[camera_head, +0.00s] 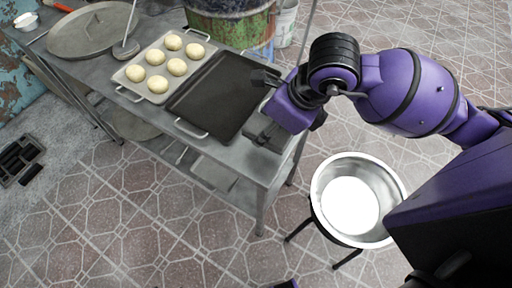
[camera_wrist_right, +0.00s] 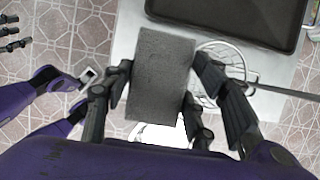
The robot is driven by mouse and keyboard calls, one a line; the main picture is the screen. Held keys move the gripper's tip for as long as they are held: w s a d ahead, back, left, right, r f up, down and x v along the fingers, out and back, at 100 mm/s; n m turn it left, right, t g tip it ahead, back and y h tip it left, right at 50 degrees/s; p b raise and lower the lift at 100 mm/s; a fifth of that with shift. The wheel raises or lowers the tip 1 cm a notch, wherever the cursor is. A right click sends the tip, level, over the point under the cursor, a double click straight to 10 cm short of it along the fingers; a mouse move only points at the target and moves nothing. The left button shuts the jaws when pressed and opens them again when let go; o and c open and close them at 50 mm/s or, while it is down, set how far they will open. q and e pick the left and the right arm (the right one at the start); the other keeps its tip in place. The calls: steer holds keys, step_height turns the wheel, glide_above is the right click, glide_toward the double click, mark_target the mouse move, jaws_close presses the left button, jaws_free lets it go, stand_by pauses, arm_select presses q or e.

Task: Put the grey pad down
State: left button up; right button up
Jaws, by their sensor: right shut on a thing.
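The grey pad (camera_wrist_right: 162,60) is a rough rectangular block. My right gripper (camera_wrist_right: 163,80) is shut on it, one dark finger along each long side. In the head view the pad (camera_head: 263,134) is at the right end of the metal table (camera_head: 236,158), beside the dark tray. My right gripper (camera_head: 280,112) is over that end, partly hiding the pad. I cannot tell whether the pad touches the tabletop. Purple parts of mine show at the left of the wrist view; the state of my left gripper is unclear.
The dark baking tray (camera_head: 222,95) lies close to the pad's left. A pale tray (camera_head: 150,86) holds several dough balls. A wire-headed utensil (camera_wrist_right: 228,62) lies right of the pad. A steel bowl (camera_head: 390,222) stands on a stand right of the table.

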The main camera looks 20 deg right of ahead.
steer(key=a+f, duration=0.3)
steer(key=f, duration=0.1)
steer(key=shift+s+a+f, duration=0.1)
steer(key=shift+s+a, duration=0.05)
steer(key=shift+s, duration=0.2)
step_height(320, 180, down, 3)
steer(key=shift+a, duration=0.1)
steer(key=shift+f, duration=0.2)
steer(key=o, duration=0.8)
steer(key=shift+f, duration=0.1)
steer(key=shift+c, duration=0.2)
steer(key=o, duration=0.4)
steer(key=shift+o, duration=0.2)
